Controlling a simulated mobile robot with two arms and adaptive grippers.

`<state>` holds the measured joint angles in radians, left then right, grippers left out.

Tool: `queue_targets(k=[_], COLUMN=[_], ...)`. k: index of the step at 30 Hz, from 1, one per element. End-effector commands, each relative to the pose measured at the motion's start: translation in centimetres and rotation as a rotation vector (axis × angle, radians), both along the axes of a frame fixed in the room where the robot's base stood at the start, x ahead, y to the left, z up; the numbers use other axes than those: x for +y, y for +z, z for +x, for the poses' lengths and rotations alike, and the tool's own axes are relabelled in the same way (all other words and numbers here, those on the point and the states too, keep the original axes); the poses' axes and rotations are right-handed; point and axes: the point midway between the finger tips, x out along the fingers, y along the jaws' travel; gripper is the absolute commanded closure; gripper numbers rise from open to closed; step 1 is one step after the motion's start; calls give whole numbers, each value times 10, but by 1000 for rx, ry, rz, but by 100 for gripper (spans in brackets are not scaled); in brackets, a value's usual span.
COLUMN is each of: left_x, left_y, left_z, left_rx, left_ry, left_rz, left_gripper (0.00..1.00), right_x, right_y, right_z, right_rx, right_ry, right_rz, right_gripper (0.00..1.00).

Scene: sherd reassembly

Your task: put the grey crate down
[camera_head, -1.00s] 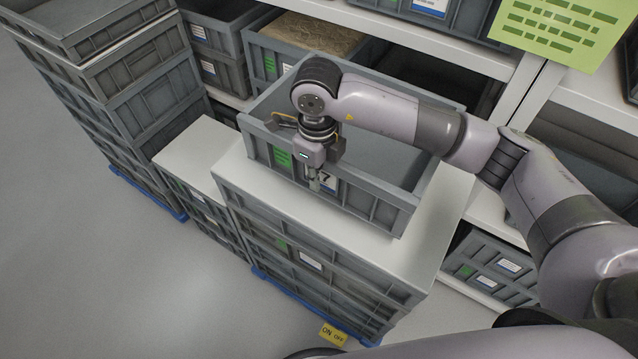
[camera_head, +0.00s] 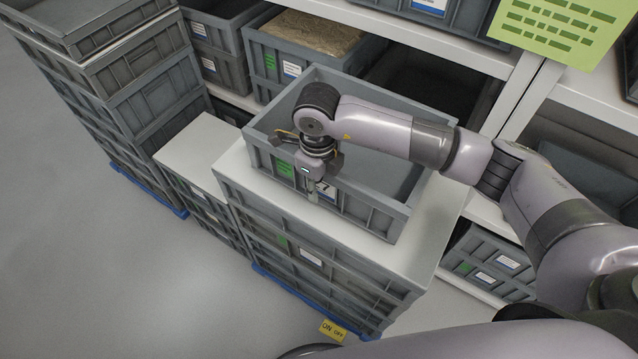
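The grey crate (camera_head: 372,212) is an open, empty-looking box with a green label and a white numbered label on its front wall. It is level, over the white top (camera_head: 236,172) of a crate stack. I cannot tell whether its base touches that top or hovers just above it. My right gripper (camera_head: 313,188) points down at the crate's front wall, near the labels, and is shut on that wall. My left gripper is not in view.
A lower white-topped stack (camera_head: 196,140) stands to the left, with a tall stack of grey crates (camera_head: 150,90) beyond it. Behind are shelves with more crates, one holding brown material (camera_head: 315,33). A yellow on/off tag (camera_head: 333,331) lies at the floor. Open floor is at left.

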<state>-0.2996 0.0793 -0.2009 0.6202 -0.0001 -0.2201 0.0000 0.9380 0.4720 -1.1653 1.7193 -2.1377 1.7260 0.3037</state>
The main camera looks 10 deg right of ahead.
Motion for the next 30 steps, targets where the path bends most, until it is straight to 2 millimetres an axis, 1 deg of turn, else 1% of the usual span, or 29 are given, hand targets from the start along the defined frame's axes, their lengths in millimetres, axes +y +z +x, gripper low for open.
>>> queue_targets(k=[2,9,13,14,17,24,30], left_x=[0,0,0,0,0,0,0], left_y=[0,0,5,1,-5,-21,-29], left_z=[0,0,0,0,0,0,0], left_rx=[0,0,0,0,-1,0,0], left_ry=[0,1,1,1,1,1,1], left_rz=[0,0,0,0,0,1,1], left_gripper=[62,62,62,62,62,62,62], right_x=[0,0,0,0,0,2,2], right_y=[0,0,5,6,19,72,107], right_z=[0,0,0,1,1,0,-1], right_rx=[0,0,0,-2,-5,-7,-4], right_ry=[0,0,-1,0,0,0,0], right_rz=[0,0,0,1,1,1,1], right_gripper=[65,65,65,65,65,65,65])
